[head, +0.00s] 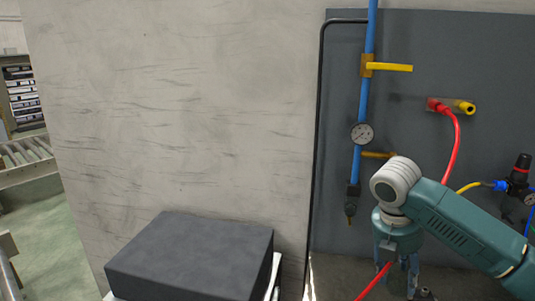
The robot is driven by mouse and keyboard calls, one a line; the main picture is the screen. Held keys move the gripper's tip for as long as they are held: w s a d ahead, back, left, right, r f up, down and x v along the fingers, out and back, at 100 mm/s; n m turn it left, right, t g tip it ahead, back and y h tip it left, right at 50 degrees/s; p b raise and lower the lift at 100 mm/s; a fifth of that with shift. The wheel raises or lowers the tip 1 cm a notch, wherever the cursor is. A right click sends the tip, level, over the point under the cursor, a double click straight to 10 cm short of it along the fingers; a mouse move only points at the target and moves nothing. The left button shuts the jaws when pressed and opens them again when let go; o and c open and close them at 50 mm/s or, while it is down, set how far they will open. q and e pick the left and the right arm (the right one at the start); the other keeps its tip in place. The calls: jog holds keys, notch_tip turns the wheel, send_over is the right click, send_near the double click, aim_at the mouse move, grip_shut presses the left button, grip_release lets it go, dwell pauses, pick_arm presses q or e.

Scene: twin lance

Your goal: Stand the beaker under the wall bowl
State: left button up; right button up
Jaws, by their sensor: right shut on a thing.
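My right gripper (397,281) points down at the lower right, in front of the dark wall panel. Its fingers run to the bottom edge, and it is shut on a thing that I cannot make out. I cannot pick out the beaker in this view. A small dark fitting with a brass tip (351,206) hangs at the lower end of the blue wall pipe (364,100); it may be the wall bowl. The gripper is lower and to the right of it. My left gripper is not in view.
A dark grey block (190,258) stands at the bottom left. A red hose (454,150) drops from a wall coupling behind my right arm and shows again by the gripper. A yellow lever (392,67), a gauge (362,133) and a regulator (519,178) project from the panel.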

jog(key=s+a+f+m+g+y, duration=0.1)
jog(key=s+a+f+m, duration=0.1)
jog(key=s+a+m, duration=0.2)
jog(key=s+a+f+m+g+y+b, duration=0.1)
jog(key=s+a+f+m+g, duration=0.1)
jog(key=s+m, duration=0.7)
jog(key=s+a+f+m+g+y+b, duration=0.1)
jog(key=s+a+f+m, duration=0.1)
jog(key=s+a+m, duration=0.3)
jog(key=s+m, duration=0.2)
jog(key=m, duration=0.2)
jog(key=shift+s+a+g, duration=0.15)
jog(key=shift+a+g, duration=0.15)
jog(key=shift+a, duration=0.05)
jog(key=shift+r, duration=0.1)
jog(key=shift+d, duration=0.1)
